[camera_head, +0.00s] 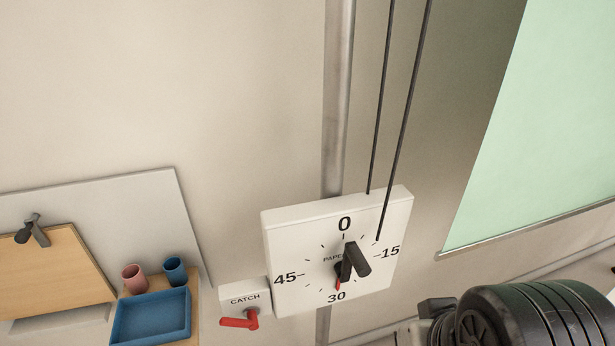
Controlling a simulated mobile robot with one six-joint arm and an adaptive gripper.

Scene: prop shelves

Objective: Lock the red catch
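The red catch (240,320) is a small red lever on a white plate marked CATCH (240,298), low in the middle of the head view. Its arm points left, roughly level, with its pivot at the right end. The plate sits at the lower left of a white dial box (295,222) numbered 0, 15, 30 and 45. The dial has a black knob (357,262) and a red pointer near the 30. A dark part of my arm shows at the lower right, apart from the catch. My gripper's fingertips are not visible.
Two dark rods or cords (400,120) run up from the dial box beside a grey vertical pipe (337,100). At left are a blue tray (150,318), a pink cup (134,278), a blue cup (175,271) and a wooden board (60,275). A pale green panel (560,120) is at right.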

